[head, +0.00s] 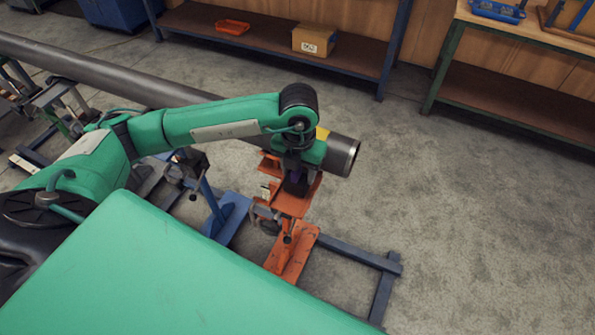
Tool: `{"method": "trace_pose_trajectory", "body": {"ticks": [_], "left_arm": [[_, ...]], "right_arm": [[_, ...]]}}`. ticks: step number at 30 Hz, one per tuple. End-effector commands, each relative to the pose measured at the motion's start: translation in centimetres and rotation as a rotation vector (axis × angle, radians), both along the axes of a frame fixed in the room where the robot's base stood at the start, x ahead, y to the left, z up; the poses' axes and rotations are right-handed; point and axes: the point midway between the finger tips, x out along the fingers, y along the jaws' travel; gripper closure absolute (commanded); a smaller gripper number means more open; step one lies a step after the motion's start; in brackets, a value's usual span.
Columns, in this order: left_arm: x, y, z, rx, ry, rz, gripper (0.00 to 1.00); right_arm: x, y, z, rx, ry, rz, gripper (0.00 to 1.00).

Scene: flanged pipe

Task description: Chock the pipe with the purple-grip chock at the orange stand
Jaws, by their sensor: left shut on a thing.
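The grey pipe (130,83) runs from the far left to its open flanged end (345,153), passing behind my left arm. The orange stand (291,203) is under the pipe near that end. My left gripper (297,178) points down over the stand's top, close beside the pipe. It is shut on the purple-grip chock (297,174), of which only a small dark purple part shows between the fingers. I cannot tell whether the chock touches the pipe or the stand. My right gripper is not in view.
A blue stand (228,212) is left of the orange one, with more stands at the far left. A dark floor frame (350,252) extends right of the orange base. Shelves with a cardboard box (314,40) and an orange tray (232,27) line the back. The right floor is clear.

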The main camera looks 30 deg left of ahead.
Motion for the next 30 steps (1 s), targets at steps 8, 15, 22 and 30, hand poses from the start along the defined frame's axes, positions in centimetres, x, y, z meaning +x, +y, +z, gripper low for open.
{"method": "trace_pose_trajectory", "body": {"ticks": [8,15,22,30], "left_arm": [[0.6,0.0,0.0,-0.001,-0.001,0.000,0.79],[1.1,0.0,-0.1,-0.001,0.000,0.000,0.79],[1.4,0.0,0.0,-0.001,0.000,-0.001,0.45],[1.3,0.0,0.0,-0.001,0.001,-0.001,0.26]], "right_arm": [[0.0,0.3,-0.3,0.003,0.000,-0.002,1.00],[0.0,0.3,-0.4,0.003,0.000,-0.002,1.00],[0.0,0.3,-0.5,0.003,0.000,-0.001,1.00],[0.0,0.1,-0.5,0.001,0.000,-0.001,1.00]]}}
